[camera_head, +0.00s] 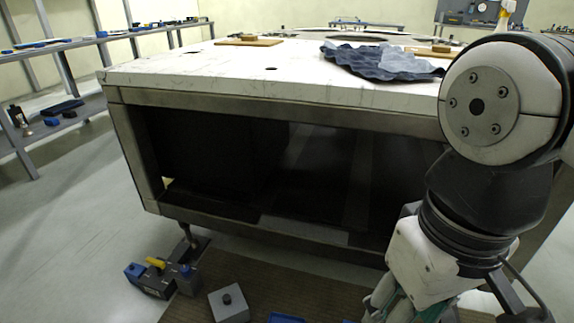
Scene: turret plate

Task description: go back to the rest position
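My arm comes in from the right and bends down in front of the workbench. My gripper (408,304) is only partly in view at the bottom edge, below the white wrist housing. Its fingertips are cut off or hidden, so I cannot tell whether it is open or shut, or whether it holds anything. The white-topped workbench (220,72) stands ahead, with a dark hollow under its top. My arm hides the bench's right front corner.
A crumpled blue-grey cloth (385,62) and a wooden block (248,41) lie on the bench. On the floor are a grey box with a black knob (228,304) and a blue-and-grey tool (155,280). Shelves (75,110) stand at left. Floor at lower left is clear.

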